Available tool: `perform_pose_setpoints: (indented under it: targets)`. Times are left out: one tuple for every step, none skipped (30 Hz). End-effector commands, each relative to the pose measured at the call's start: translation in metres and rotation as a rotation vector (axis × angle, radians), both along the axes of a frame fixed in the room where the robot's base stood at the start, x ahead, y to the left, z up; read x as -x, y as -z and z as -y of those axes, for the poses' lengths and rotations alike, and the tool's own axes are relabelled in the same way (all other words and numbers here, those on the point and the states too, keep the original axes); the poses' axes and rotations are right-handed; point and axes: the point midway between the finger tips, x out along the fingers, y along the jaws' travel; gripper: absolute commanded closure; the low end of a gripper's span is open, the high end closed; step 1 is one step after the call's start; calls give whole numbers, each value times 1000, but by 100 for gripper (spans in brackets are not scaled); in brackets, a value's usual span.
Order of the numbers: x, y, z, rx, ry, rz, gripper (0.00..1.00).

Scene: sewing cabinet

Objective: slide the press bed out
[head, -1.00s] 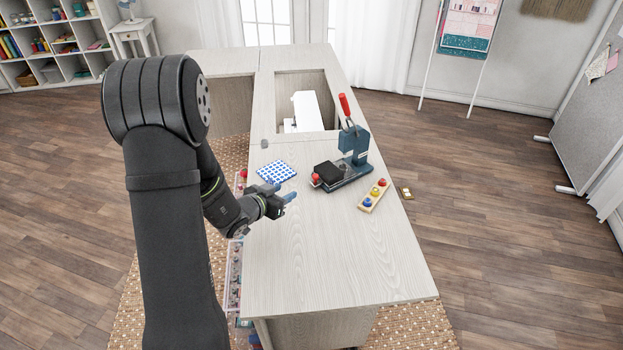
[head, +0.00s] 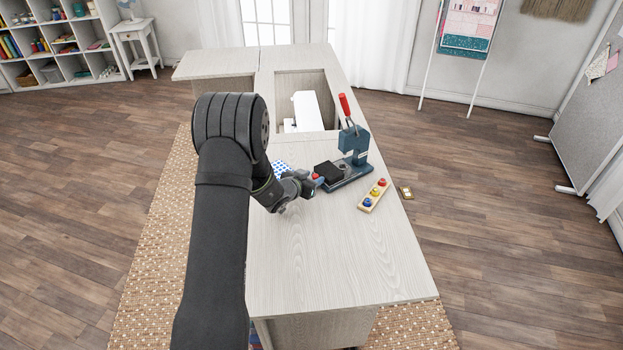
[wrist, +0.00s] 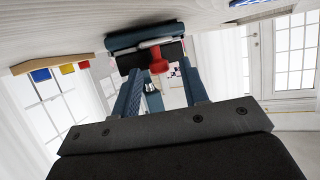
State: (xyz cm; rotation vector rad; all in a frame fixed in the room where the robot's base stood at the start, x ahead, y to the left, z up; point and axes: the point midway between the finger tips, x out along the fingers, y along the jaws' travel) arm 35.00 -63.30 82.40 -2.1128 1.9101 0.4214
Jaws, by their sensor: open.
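The blue press (head: 354,155) stands on the pale table with its red-handled lever (head: 344,104) up. Its black press bed (head: 329,172) sits on the blue base, and a red knob (head: 319,179) is at the bed's near left end. My gripper (head: 310,182) is at the knob, low over the table. In the wrist view, which looks upside down, my gripper (wrist: 162,82) has its two blue fingers apart, with the red knob (wrist: 158,60) in line with the gap between them. I cannot tell whether either finger touches the knob.
A wooden strip with red, yellow and blue knobs (head: 374,196) lies right of the press. A blue-dotted cloth (head: 281,165) is partly hidden behind my arm. The sewing machine (head: 306,110) sits in the far recess. The near tabletop (head: 330,260) is clear.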

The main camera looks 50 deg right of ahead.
Motion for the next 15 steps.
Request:
perform_pose_setpoints:
  targets:
    - [0,0,1,0,0,0,60]
    - [0,1,1,0,0,0,60]
    - [0,1,1,0,0,0,60]
    - [0,0,1,0,0,0,60]
    - [0,0,1,0,0,0,60]
    - [0,1,1,0,0,0,60]
    - [0,1,1,0,0,0,60]
    - [0,0,1,0,0,0,63]
    - [0,0,1,0,0,0,71]
    - [0,0,1,0,0,0,77]
    - [0,0,1,0,0,0,83]
    - [0,0,1,0,0,0,91]
    - [0,0,1,0,0,0,97]
    - [0,0,1,0,0,0,100]
    - [0,0,1,0,0,0,100]
